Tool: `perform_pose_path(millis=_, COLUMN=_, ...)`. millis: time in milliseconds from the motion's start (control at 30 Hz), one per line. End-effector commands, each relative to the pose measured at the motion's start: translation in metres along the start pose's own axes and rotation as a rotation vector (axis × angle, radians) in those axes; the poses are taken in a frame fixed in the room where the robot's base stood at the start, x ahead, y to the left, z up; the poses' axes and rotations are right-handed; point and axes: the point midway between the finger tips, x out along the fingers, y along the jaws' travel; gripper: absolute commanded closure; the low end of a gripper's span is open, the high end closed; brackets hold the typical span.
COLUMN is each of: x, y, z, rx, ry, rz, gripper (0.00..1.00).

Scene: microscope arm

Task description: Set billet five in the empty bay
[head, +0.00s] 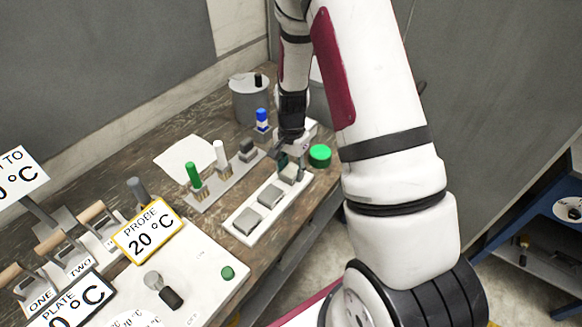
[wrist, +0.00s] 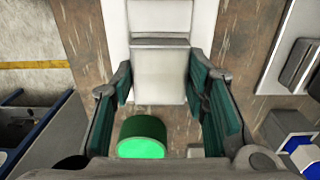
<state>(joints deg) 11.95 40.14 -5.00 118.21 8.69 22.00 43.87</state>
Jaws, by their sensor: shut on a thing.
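My gripper (head: 287,157) points down at the far end of a white tray (head: 235,226) in the head view. In the wrist view its two green-padded fingers (wrist: 162,88) are shut on a pale grey block (wrist: 161,75), which I take to be the billet. This block is partly hidden by my gripper in the head view. Two more grey blocks sit in the tray, one in the middle (head: 270,195) and one at the near end (head: 246,221). I see no number on any block. I cannot tell which bay is empty.
A green round piece (head: 320,155) stands just right of my gripper. Left of the tray is a grey rack (head: 212,188) with green, white and dark upright pieces. A blue-and-white piece (head: 262,119) stands behind. A panel with levers and temperature signs (head: 149,231) fills the near left.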

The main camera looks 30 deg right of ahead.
Motion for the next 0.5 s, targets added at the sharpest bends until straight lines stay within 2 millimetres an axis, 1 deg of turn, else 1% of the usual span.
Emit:
perform_pose_path(millis=200, x=0.0030, y=-0.0004, z=-0.0006, rx=0.000, ry=0.002, rz=-0.002, gripper=1.00)
perform_pose_path(millis=233, x=0.0034, y=0.0001, z=-0.0002, rx=0.000, ry=0.001, rz=0.000, gripper=0.57)
perform_pose_path(millis=267, x=0.0034, y=0.0001, z=-0.0002, rx=0.000, ry=0.001, rz=0.000, gripper=0.50)
perform_pose_path(millis=300, x=0.0033, y=0.0002, z=-0.0001, rx=0.000, ry=0.000, rz=0.000, gripper=0.41)
perform_pose_path(millis=333, x=0.0033, y=0.0001, z=-0.0002, rx=0.000, ry=0.000, rz=0.000, gripper=0.39)
perform_pose_path(millis=500, x=0.0034, y=0.0001, z=-0.0001, rx=0.000, ry=0.000, rz=0.000, gripper=0.39)
